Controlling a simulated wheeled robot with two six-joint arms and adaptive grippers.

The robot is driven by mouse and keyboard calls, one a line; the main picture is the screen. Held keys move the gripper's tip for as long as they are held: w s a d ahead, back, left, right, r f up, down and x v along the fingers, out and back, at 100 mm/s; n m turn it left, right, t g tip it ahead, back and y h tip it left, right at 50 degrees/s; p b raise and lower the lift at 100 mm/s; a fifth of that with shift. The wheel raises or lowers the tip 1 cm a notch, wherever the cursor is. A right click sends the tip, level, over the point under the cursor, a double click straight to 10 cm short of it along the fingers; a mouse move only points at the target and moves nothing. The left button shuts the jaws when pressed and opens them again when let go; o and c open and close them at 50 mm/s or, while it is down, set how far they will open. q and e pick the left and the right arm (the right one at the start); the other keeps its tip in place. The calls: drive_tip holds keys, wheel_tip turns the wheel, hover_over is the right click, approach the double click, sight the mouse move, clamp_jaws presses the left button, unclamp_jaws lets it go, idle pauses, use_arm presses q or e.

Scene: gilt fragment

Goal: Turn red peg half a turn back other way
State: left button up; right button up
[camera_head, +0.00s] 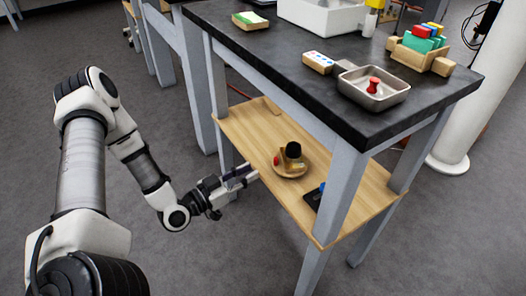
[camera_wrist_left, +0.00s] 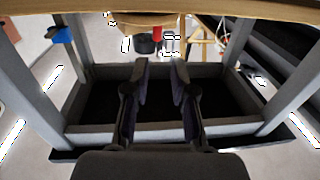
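Another red piece (camera_head: 277,160) is on a round wooden dish (camera_head: 291,174) on the lower shelf, beside a black-topped object (camera_head: 293,150). I cannot tell for sure which is the task's red peg. My left gripper (camera_head: 244,177) is at the shelf's left edge, left of the dish and apart from it. In the left wrist view, its fingers (camera_wrist_left: 161,75) are parted with nothing between them, and a red piece (camera_wrist_left: 157,32) shows beyond. My right gripper is not in view.
The table top (camera_head: 260,48) overhangs the wooden shelf (camera_head: 250,125), with grey legs (camera_head: 337,195) at its corners. A black item with blue (camera_head: 314,196) lies on the shelf's right part. The table top holds the metal tray (camera_head: 350,88), a wooden block (camera_head: 319,62) and a wooden rack (camera_head: 408,55).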

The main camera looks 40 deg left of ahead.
sight(274, 160)
use_arm(q)
drive_tip(key=b+x, duration=0.1)
drive_tip(key=x, duration=0.1)
drive_tip(key=b+x, duration=0.1)
drive_tip(key=x, duration=0.2)
drive_tip(key=b+x, duration=0.1)
drive_tip(key=x, duration=0.1)
drive_tip(key=shift+w+d+f+b, duration=0.2)
drive_tip(key=shift+d+f+b, duration=0.05)
drive_tip(key=shift+d+b, duration=0.1)
drive_tip(key=shift+w+r, duration=0.15)
clamp_jaws()
